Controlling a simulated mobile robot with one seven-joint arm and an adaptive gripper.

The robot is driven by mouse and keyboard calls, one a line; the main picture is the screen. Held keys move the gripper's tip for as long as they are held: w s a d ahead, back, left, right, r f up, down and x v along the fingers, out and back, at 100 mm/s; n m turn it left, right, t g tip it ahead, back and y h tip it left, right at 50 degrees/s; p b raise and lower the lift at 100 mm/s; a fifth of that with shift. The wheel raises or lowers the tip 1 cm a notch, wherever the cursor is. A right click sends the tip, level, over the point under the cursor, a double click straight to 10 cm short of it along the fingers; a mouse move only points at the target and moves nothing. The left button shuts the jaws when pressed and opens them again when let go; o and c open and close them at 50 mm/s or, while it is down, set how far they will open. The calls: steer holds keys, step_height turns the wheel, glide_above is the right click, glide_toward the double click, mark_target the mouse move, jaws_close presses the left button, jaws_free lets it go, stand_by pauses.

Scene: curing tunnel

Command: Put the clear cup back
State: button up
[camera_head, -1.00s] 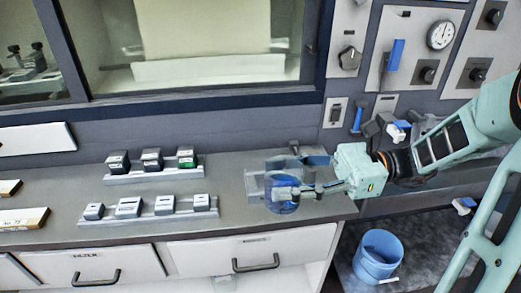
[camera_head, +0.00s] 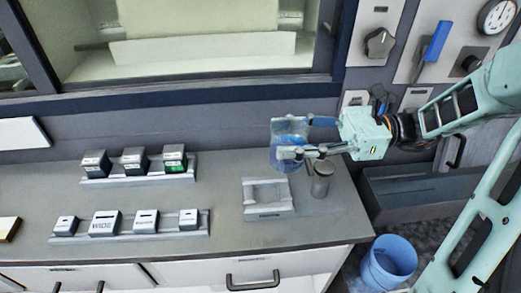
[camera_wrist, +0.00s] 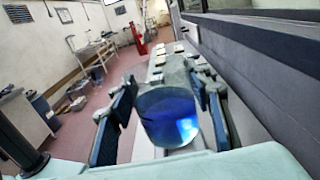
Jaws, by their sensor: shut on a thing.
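The clear cup (camera_head: 288,132) is a see-through vessel with a blue tint, and blue shows low inside it. My gripper (camera_head: 298,140) is shut on the cup and holds it about upright, above the back right part of the counter. In the wrist view the cup (camera_wrist: 168,116) sits between the two fingers of my gripper (camera_wrist: 160,112), its blue contents filling much of it. An empty grey cradle (camera_head: 268,198) lies on the counter below and a little left of the cup. I cannot tell exactly how high the cup is.
A metal cylinder (camera_head: 321,180) stands right of the cradle. Two racks of labelled blocks, the back one (camera_head: 134,168) and the front one (camera_head: 128,226), stand to the left. A blue bucket (camera_head: 388,262) is on the floor at right. The counter between racks and cradle is clear.

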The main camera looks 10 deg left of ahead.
steer(key=shift+w+a+f+b, duration=0.35)
steer(key=shift+w+a+f, duration=0.85)
steer(key=shift+w+f, duration=0.7)
steer(key=shift+w+a+f+b, duration=0.35)
steer(key=shift+w+a+f, duration=1)
steer(key=shift+f, duration=0.85)
steer(key=shift+w+a+f+b, duration=0.35)
steer(key=shift+w+a+f, duration=0.7)
steer(key=shift+w+f, duration=0.9)
steer(key=shift+s+f, duration=0.1)
steer(key=shift+s, duration=0.05)
steer(key=shift+f, duration=0.15)
steer(key=o, duration=1.1)
